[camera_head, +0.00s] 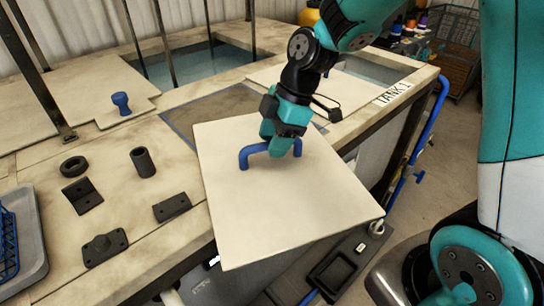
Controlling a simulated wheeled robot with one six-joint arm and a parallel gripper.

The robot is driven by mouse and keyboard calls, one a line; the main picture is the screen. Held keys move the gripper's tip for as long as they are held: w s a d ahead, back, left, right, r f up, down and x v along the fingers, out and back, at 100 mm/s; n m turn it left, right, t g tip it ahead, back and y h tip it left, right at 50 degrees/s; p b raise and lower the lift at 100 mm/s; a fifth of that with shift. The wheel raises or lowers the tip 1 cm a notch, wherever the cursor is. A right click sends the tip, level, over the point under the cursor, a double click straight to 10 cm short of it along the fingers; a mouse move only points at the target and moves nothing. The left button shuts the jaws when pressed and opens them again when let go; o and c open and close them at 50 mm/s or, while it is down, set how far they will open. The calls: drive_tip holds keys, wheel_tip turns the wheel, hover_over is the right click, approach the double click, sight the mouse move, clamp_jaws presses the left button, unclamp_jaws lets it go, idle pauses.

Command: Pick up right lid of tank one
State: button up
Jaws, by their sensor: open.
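A square cream lid (290,218) with a blue bar handle (250,152) lies skewed across the near edge of the tank top, with its near corner sticking out past the edge. My gripper (283,145) is at the handle, over its bar. The jaws hide part of the handle, and I cannot see whether they touch it. The label "TANK 1" (394,92) is on the tank's rim at the right. Another cream lid (268,77) lies partly behind my arm, farther back on the tank.
Black brackets (105,246), a black ring (73,166) and a black cylinder (143,162) lie on the left of the top. A grey tray (30,235) with a blue basket stands at the left edge. An open tank (185,65) with upright posts is behind.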

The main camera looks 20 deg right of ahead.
drive_tip(key=shift+a+f, duration=0.25)
drive_tip(key=shift+f, duration=0.45)
clamp_jaws()
drive_tip(key=shift+w+r, duration=0.1)
idle(0.8)
